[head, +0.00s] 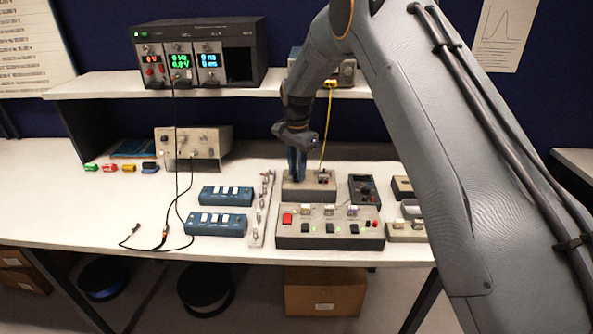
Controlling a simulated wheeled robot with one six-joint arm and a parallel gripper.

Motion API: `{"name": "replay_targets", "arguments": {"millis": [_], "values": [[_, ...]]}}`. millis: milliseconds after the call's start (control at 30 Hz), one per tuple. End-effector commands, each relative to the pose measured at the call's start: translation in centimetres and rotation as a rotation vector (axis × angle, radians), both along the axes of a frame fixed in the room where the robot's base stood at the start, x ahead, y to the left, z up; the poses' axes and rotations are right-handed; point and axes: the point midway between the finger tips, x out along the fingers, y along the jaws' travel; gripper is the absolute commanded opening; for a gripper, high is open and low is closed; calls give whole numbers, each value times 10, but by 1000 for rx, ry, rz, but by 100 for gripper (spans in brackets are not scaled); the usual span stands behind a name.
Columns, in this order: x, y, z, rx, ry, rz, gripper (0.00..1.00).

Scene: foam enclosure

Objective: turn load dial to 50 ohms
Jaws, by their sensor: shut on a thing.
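A small beige box (310,191) stands on the bench behind a wider panel of switches. My gripper (296,174) points down onto the left part of its top. It is shut on the load dial there; the fingers hide the dial, so its pointer and markings cannot be read. A connector with a yellow cable (325,140) sits on the right part of the same box.
A wide switch panel (330,240) with a red button stands in front. A dark handheld meter (363,190) is close on the right. Blue switch boxes (217,224) and a strip of connectors (262,210) lie left. A shelf (215,84) with instruments runs behind. The bench's left front is mostly clear.

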Motion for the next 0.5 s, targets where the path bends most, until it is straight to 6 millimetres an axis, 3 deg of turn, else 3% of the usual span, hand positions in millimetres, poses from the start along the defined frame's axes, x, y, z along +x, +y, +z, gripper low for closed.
{"name": "replay_targets", "arguments": {"millis": [500], "values": [[1, 0, -2, 1, -1, 352, 0]]}}
